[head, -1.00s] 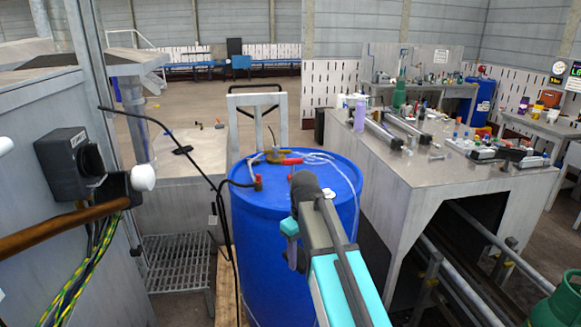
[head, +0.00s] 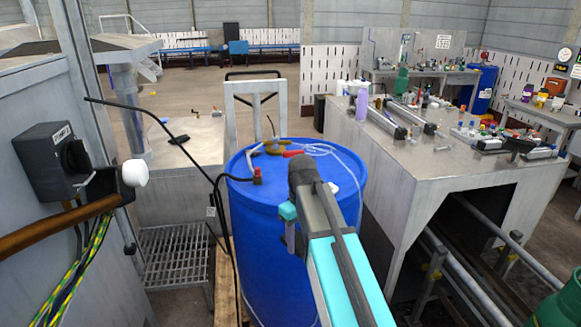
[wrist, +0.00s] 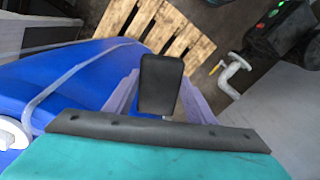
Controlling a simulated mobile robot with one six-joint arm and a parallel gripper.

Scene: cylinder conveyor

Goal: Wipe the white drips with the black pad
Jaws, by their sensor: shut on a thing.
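My gripper (wrist: 160,105) has pale lilac fingers shut on a black pad (wrist: 160,85), seen near the middle of the wrist view. In the head view my gripper (head: 291,238) hangs in front of the near side of the blue drum (head: 262,235), below its top rim. The pad is hidden there behind my wrist. The drum's wall (wrist: 45,88) fills the left of the wrist view, with a pale grey strip across it. I cannot tell whether the pad touches the drum. No white drips can be made out for certain in either view.
A clear hose (head: 325,152), a red-handled fitting (head: 292,153) and a black cable lie on the drum top. A wooden pallet (wrist: 165,30) is below. A grey workbench (head: 400,165) stands right, a grey cabinet with a black box (head: 48,160) left.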

